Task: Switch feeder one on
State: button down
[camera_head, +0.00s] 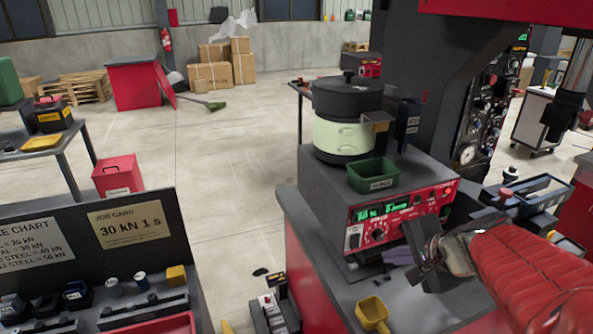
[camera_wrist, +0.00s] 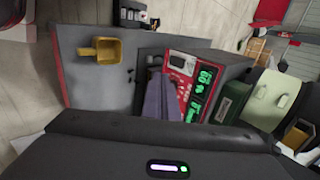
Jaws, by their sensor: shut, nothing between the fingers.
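The feeder (camera_head: 345,190) is a grey box with a round black-lidded cream bowl (camera_head: 345,135) on top. Its red control panel (camera_head: 405,213) has lit green digits, a knob (camera_head: 376,230) and small switches; their positions are too small to read. In the wrist view the panel (camera_wrist: 181,63) and its green display (camera_wrist: 205,82) stand right of my fingers. My gripper (camera_head: 386,256) is shut and empty, low in front of the panel. Its purple-grey fingers (camera_wrist: 155,85) cover part of the panel's surroundings in the wrist view. Contact with the panel cannot be told.
A green bin (camera_head: 373,177) sits on the feeder's front top. A yellow scoop (camera_head: 373,313) lies on the bench before it, also in the wrist view (camera_wrist: 100,50). A dark tray (camera_head: 525,200) stands right of the feeder.

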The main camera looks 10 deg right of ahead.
jog(key=shift+w, duration=0.1)
send_near(356, 244)
notch_tip(356, 244, down, 5)
jog(key=w, duration=0.2)
jog(key=shift+w+a+f, duration=0.25)
jog(key=shift+w+a, duration=0.15)
jog(key=shift+w, duration=0.4)
jog(key=shift+w, duration=0.1)
jog(key=shift+r, duration=0.1)
dwell(0.5)
jog(key=shift+r, duration=0.7)
